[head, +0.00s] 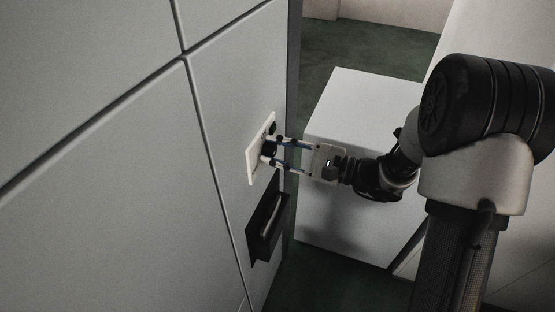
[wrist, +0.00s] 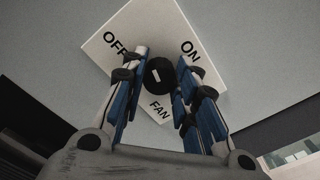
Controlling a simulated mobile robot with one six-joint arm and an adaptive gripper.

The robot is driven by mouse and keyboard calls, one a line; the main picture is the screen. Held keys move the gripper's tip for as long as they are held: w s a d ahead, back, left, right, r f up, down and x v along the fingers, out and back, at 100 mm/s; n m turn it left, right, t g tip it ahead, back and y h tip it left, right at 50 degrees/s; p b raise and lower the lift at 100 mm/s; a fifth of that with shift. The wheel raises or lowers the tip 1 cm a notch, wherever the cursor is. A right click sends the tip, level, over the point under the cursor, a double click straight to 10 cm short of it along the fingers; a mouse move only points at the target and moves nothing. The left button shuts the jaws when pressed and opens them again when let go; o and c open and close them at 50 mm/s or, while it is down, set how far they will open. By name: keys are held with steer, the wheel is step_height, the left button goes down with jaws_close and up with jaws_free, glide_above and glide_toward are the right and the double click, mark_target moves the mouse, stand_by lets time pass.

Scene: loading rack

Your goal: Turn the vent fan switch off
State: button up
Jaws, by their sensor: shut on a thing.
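The vent fan switch is a round black knob (wrist: 159,76) on a white plate (wrist: 218,70) lettered OFF, ON and FAN. In the wrist view OFF is at upper left, ON at upper right and FAN below the knob. The knob has a short pale mark on its face; I cannot tell which label it points to. In the head view the plate (head: 253,168) is on the grey wall. My gripper (head: 268,150) reaches it from the right. In the wrist view my gripper's fingers (wrist: 161,67) are on both sides of the knob, shut on it.
A white box-shaped block (head: 350,110) stands behind my gripper. The wall's edge (head: 293,70) is close to the right of the plate. Dark green floor shows beyond.

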steer(key=shift+f+n+b, duration=0.15)
steer(key=shift+n+b, duration=1.4)
steer(key=shift+n, duration=0.05)
steer(key=o, duration=1.1)
steer(key=shift+c, duration=0.2)
steer(key=v, duration=1.2)
steer(key=shift+a, duration=0.1)
